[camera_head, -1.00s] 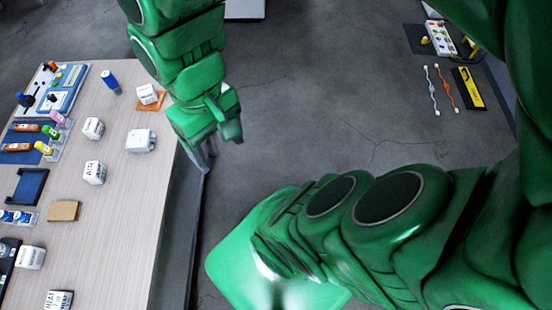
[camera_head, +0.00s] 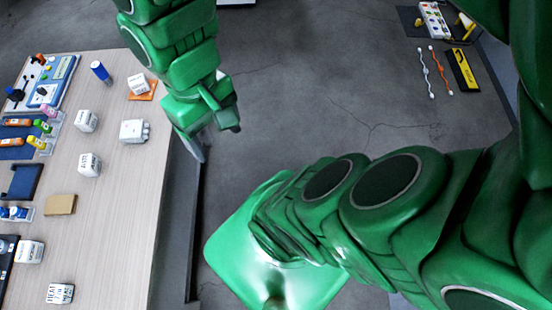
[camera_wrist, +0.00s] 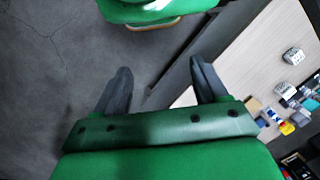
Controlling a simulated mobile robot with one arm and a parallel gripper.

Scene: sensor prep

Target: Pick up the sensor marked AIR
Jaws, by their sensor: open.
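The sensor marked AIR is a white cube (camera_head: 89,164) with dark lettering, standing on the wooden table (camera_head: 115,215) at the left in the head view. My gripper (camera_head: 197,148) hangs just past the table's right edge, to the right of the cube and apart from it. In the wrist view my gripper (camera_wrist: 160,80) is open, with nothing between its two dark fingers. White cubes show there on the table at the right, but their marks are too small to read.
Other white cubes stand nearby: one behind (camera_head: 87,121), one on an orange mat (camera_head: 138,84), and one marked HEAT (camera_head: 60,293) in front. A white device (camera_head: 134,131) stands between the AIR cube and my gripper's side. A tan block (camera_head: 61,204) lies in front.

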